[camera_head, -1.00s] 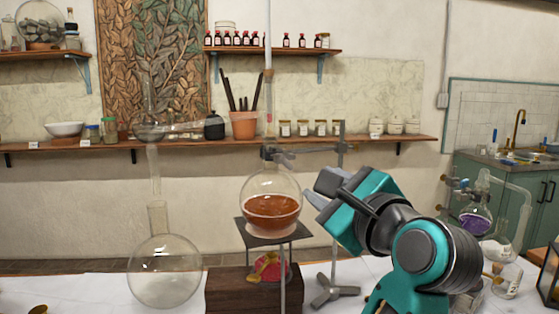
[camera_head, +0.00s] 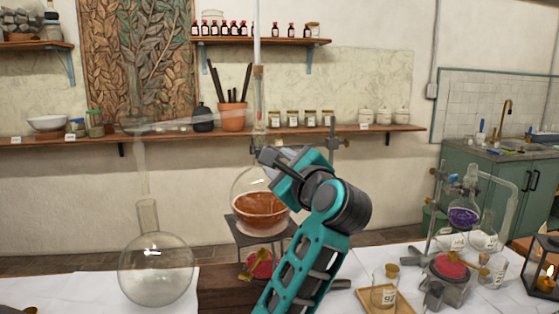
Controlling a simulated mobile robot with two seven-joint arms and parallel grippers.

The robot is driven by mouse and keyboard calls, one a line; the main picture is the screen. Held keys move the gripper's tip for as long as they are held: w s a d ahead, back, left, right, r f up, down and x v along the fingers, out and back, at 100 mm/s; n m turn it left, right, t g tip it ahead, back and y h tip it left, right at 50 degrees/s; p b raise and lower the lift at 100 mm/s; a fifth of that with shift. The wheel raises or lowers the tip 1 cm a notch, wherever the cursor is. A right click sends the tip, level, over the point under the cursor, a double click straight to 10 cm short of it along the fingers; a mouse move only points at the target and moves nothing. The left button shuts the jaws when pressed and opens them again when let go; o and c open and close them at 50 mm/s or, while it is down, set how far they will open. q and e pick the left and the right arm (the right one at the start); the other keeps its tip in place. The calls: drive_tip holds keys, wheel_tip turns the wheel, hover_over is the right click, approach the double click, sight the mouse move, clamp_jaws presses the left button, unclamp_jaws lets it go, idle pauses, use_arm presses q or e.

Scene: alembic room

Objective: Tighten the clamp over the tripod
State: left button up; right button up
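The clamp shows as a dark piece (camera_head: 254,148) at the neck of a round flask of orange-brown liquid (camera_head: 259,211). It is largely hidden behind my gripper. The flask sits on the dark plate of the tripod (camera_head: 240,230). The clamp's vertical stand rod (camera_head: 332,150) shows to the right, with a boss on it. My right gripper (camera_head: 278,162), on a teal arm, is up at the flask's neck, in front of the clamp. Its fingers are mostly hidden, so I cannot tell whether it touches or grips the clamp. My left gripper is not in view.
A large empty glass flask (camera_head: 156,270) with a tall neck stands left of the tripod. A red burner (camera_head: 260,265) is under the tripod. At right are a corked jar (camera_head: 384,285), a purple flask setup (camera_head: 462,216) and a lantern (camera_head: 545,268). A shelf (camera_head: 385,133) runs behind.

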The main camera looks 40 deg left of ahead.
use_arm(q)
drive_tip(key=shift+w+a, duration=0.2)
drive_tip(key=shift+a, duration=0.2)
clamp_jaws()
